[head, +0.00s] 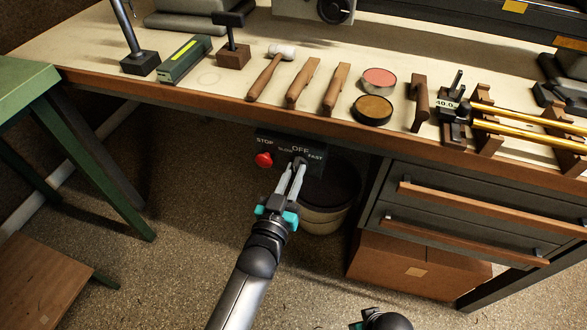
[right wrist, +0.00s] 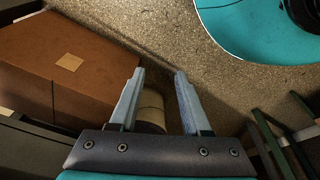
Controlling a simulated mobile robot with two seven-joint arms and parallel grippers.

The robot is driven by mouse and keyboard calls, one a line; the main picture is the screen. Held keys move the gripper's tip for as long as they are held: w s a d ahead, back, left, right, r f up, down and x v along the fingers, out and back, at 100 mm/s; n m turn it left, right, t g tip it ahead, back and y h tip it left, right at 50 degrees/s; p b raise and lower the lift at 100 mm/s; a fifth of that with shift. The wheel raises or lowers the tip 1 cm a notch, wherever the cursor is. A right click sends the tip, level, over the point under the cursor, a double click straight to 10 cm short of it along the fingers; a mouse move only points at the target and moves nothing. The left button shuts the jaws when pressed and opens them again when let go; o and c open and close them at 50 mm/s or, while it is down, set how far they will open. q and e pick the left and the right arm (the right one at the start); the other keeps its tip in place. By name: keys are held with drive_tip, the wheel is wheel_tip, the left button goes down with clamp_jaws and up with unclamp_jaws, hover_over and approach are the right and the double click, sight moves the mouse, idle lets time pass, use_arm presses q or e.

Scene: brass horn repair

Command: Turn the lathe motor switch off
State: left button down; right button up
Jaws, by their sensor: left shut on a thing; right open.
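The lathe motor switch box (head: 268,144) hangs under the front edge of the bench. It bears the words STOP, OFF, SLOW and FAST, with a red stop button (head: 264,160) at its left. My left gripper (head: 299,166) reaches up to the box. Its fingers are shut on the switch's knob, just below the word OFF. The knob is mostly hidden between the fingertips, so I cannot tell its setting. My right gripper (right wrist: 155,85) is open and empty in the right wrist view, pointing over the floor away from the switch.
The bench top (head: 219,78) holds a hammer (head: 270,72), wooden tools, two round tins and brass tubes (head: 520,131). A round bin (head: 325,219) stands behind the switch. Drawers (head: 470,205) and a cardboard box (head: 415,266) are to the right. A green table (head: 22,80) is at left.

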use_arm(q)
drive_tip(key=shift+m, duration=0.5)
use_arm(e)
drive_tip(key=shift+s+d+f, duration=0.2)
drive_tip(key=shift+f, duration=0.3)
use_arm(q)
drive_tip(key=c, duration=0.8)
unclamp_jaws()
drive_tip(key=shift+c, duration=0.2)
drive_tip(key=shift+s, duration=0.15)
drive_tip(key=shift+s+a+p, duration=0.1)
drive_tip(key=shift+s+p, duration=0.15)
drive_tip(key=shift+p, duration=0.15)
drive_tip(key=p+v, duration=0.4)
drive_tip(key=v, duration=1)
drive_tip(key=shift+s, duration=0.2)
use_arm(e)
drive_tip(key=s+d+f, duration=0.5)
drive_tip(key=s, duration=0.1)
drive_tip(key=shift+h, duration=0.3)
drive_tip(key=shift+s+f, duration=0.1)
